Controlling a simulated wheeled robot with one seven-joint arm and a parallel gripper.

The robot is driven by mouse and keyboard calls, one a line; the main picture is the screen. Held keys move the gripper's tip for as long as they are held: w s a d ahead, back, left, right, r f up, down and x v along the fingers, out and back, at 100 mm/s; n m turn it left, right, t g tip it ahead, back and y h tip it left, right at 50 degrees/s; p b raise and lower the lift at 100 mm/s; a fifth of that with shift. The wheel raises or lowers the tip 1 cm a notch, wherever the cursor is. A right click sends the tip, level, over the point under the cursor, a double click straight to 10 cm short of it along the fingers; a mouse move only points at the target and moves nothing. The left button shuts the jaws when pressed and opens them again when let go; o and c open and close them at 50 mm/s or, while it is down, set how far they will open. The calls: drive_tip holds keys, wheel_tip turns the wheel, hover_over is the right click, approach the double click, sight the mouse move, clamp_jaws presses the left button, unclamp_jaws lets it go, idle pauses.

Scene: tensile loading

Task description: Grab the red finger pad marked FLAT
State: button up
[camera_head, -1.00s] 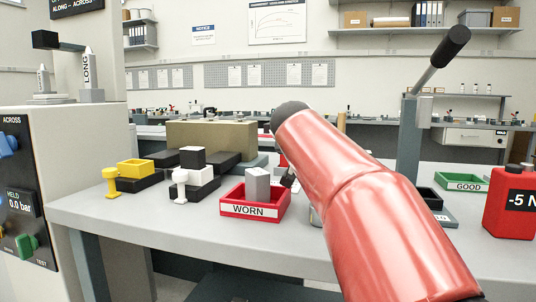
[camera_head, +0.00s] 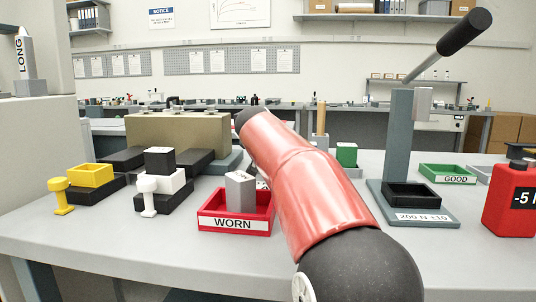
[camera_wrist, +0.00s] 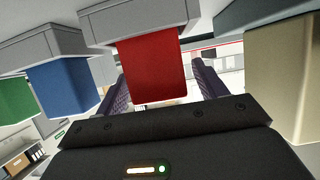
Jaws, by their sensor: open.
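A red block-shaped pad (camera_wrist: 155,70) with a grey block (camera_wrist: 135,20) at its upper end is in the middle of the wrist view. No marking can be read on it, so I cannot tell whether it says FLAT. My gripper (camera_wrist: 160,80) is open, with one dark finger on each side of the red pad in the picture. The fingers look apart from it; how deep it sits between them I cannot tell. In the head view my red arm hides the gripper and the pad.
A blue pad (camera_wrist: 62,88) and a green pad (camera_wrist: 15,100) are left of the red one. A beige block (camera_wrist: 285,75) is close on the right. The head view shows a red WORN tray (camera_head: 205,212), a lever stand (camera_head: 397,140) and a green GOOD tray (camera_head: 447,174).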

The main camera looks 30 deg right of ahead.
drive_tip(key=shift+w+d+f, duration=0.1)
drive_tip(key=shift+w, duration=0.1)
drive_tip(key=c, duration=1.1)
drive_tip(key=shift+c, duration=0.2)
